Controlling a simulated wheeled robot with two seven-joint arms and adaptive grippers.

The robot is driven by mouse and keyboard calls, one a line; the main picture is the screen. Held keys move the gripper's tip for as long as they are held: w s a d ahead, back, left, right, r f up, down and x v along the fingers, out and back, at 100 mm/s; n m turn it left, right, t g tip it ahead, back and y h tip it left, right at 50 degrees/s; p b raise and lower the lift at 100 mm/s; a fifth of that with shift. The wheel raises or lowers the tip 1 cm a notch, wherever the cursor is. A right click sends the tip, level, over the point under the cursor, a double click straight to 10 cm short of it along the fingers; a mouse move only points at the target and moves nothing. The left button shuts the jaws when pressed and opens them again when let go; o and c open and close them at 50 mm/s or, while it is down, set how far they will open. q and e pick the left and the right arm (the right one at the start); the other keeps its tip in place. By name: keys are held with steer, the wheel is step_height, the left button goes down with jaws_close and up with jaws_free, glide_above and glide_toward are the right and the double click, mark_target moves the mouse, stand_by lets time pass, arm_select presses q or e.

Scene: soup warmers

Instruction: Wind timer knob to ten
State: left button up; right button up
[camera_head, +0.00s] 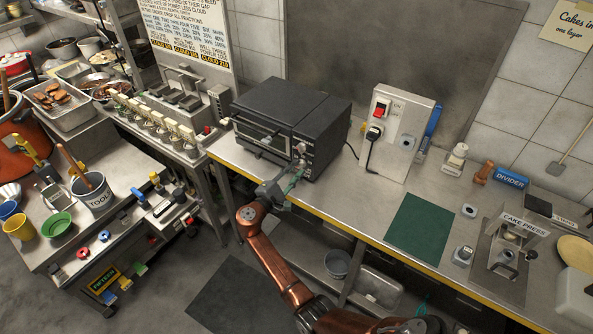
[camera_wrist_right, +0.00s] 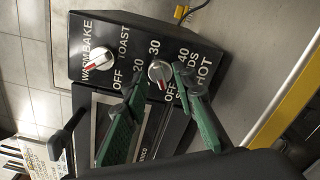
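The black toaster oven (camera_head: 290,105) stands on the steel counter, its knob panel on the front right. In the right wrist view the timer knob (camera_wrist_right: 159,72) is a round silver dial with a red-and-white mark, ringed by numbers such as 20, 30 and 40. My right gripper (camera_head: 286,184) is at the oven front. In the wrist view its two green fingers (camera_wrist_right: 161,77) lie on either side of the timer knob, and slim gaps seem to separate them from it. Whether a fingertip touches it is unclear. My left gripper is not in view.
A second knob (camera_wrist_right: 96,62) marked WARM, BAKE and TOAST sits beside the timer knob. The switch box (camera_head: 396,130) with a plugged-in cord stands right of the oven. A green mat (camera_head: 419,228) lies farther right. The counter has a yellow front edge.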

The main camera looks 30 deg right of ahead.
steer(key=shift+w+d, duration=0.1)
steer(key=shift+d, duration=0.1)
jaws_close()
stand_by(0.4)
